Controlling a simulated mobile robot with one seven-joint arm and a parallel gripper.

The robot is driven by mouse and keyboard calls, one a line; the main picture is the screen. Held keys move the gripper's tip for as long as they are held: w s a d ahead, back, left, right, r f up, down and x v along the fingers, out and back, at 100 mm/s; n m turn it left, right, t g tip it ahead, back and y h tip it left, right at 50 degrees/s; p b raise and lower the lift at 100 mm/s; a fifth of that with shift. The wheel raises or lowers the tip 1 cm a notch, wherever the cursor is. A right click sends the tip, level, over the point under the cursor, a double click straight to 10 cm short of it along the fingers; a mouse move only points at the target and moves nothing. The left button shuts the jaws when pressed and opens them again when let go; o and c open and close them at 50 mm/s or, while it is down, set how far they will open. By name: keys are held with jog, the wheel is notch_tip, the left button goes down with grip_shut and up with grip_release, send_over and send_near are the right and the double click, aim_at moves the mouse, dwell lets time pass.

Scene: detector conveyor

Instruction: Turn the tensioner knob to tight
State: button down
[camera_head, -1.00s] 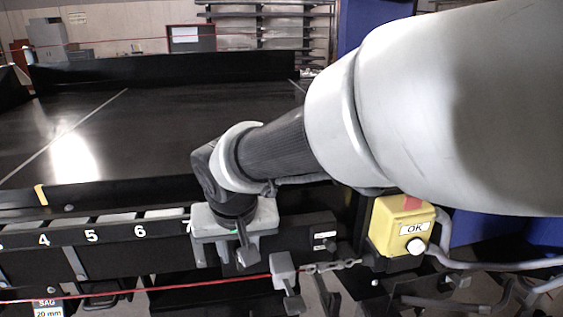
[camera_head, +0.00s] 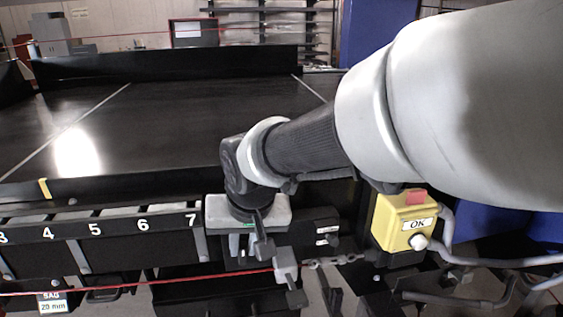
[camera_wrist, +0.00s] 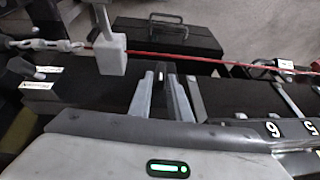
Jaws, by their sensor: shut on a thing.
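My gripper (camera_head: 243,251) points down at the front edge of the conveyor, right of the number 7. In the wrist view its two grey fingers (camera_wrist: 161,82) are close together. They are shut on a dark part with a small pale mark, which I take to be the tensioner knob (camera_wrist: 160,77). Most of the knob is hidden by the fingers and hand. I cannot read its setting. Beside it is a dark housing with two small white labels (camera_head: 327,236), too small to read.
A grey block (camera_head: 286,264) hangs close right of my gripper, on the red cord (camera_head: 150,285) and chain. A yellow box (camera_head: 404,222) marked OK, with a red top and white button, stands further right. The black belt (camera_head: 180,120) lies behind.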

jog(key=y+b, duration=0.2)
jog(key=b, duration=0.3)
jog(key=d+f+m+g+y+b, duration=0.1)
jog(key=y+b, duration=0.2)
jog(key=b, duration=0.3)
jog(key=d+m+y+b, duration=0.1)
jog(key=y+b, duration=0.2)
jog(key=b, duration=0.3)
jog(key=shift+w+d+f, duration=0.1)
jog(key=shift+w+f, duration=0.15)
jog(key=shift+y, duration=0.3)
jog(key=shift+r, duration=0.1)
jog(key=c, duration=1.8)
grip_release()
jog(key=shift+o, duration=0.2)
jog(key=p+v, duration=0.3)
jog(key=v, duration=1.4)
jog(key=shift+d+p, duration=0.2)
jog(key=shift+p, duration=0.15)
